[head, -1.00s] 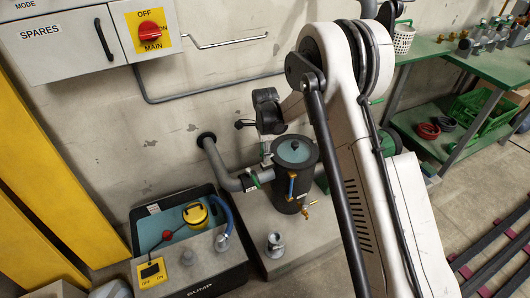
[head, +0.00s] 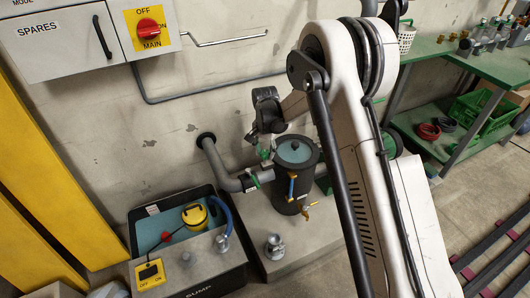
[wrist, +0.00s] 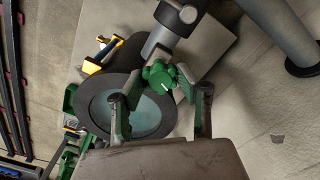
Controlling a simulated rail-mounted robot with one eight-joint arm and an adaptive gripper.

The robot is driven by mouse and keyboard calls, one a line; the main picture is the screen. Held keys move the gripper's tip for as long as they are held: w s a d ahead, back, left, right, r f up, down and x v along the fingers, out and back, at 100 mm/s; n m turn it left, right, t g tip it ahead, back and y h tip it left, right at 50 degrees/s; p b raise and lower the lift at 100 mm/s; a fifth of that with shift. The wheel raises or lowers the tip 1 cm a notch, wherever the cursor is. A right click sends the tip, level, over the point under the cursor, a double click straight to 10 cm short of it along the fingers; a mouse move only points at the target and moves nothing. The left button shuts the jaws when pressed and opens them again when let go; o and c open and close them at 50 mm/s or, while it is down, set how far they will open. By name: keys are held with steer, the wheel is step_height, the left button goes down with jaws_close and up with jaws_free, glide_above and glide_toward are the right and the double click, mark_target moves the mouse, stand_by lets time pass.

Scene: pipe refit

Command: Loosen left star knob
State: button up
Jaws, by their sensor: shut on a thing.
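A green star knob (wrist: 160,76) shows in the wrist view beside the rim of the dark round vessel (wrist: 88,98), close to a grey pipe end with a dark collar (wrist: 177,14). My gripper (wrist: 162,92) has one finger on each side of this knob and is shut on it. In the head view my gripper (head: 264,146) is low at the upper left of the vessel (head: 291,172), with green showing at its tips. The exact contact of the fingers is hard to see there.
A grey pipe (head: 217,165) runs from the wall to the vessel. Blue and brass valve handles (head: 292,187) stick out at the vessel's front. A sump box (head: 215,262) stands at the lower left, and a green bench (head: 455,60) at the right.

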mark_target(265, 153)
steer(key=shift+n, duration=2.2)
steer(key=o, duration=1)
steer(key=shift+c, duration=0.2)
step_height(265, 153, up, 12)
